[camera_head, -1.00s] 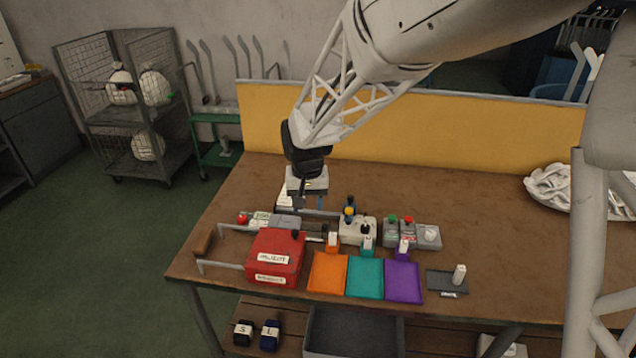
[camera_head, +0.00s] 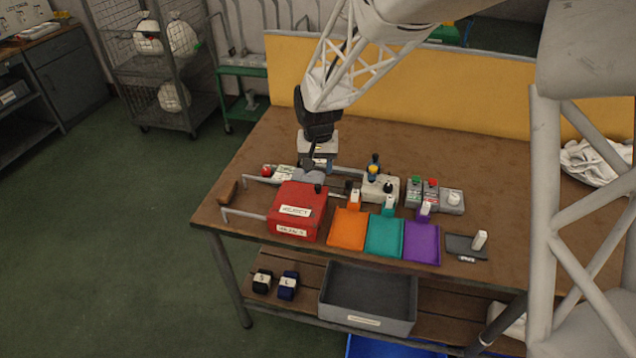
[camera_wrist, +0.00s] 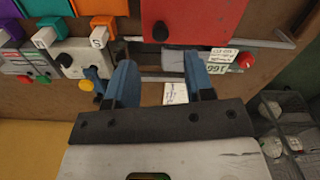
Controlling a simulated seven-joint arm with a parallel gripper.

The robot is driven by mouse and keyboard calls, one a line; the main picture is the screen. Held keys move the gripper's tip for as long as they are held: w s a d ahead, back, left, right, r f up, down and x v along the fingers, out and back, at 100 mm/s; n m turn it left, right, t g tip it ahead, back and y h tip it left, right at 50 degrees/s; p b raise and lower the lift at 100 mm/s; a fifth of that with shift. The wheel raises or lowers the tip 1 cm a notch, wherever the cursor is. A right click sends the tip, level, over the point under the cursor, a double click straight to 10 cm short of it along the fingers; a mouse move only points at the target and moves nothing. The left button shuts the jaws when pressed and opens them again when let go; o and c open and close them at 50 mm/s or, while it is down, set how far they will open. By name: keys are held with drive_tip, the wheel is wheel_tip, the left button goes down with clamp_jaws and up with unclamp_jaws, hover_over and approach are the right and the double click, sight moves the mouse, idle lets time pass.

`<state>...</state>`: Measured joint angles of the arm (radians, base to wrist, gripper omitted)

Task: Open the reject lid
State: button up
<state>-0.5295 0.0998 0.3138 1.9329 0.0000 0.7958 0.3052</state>
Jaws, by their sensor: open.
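The red reject box (camera_head: 297,212) stands at the table's front left, with white REJECT labels on its lid and front. A small black knob (camera_head: 317,188) sits on the back right of the lid, which lies shut. My gripper (camera_head: 319,168) is behind the box, apart from the knob. In the wrist view, my gripper's two blue fingers (camera_wrist: 160,75) are spread with nothing between them. The red box (camera_wrist: 195,20) and the dark knob (camera_wrist: 160,32) show beyond the fingertips.
Orange (camera_head: 348,229), teal (camera_head: 384,237) and purple (camera_head: 422,243) trays lie right of the box. A control box (camera_head: 380,187) with a blue-and-yellow part stands behind them. Grey rails (camera_head: 244,216) run beside the red box. The back right tabletop is clear.

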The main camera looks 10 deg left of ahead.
sight(318, 186)
drive_tip(key=shift+f, duration=3.25)
clamp_jaws()
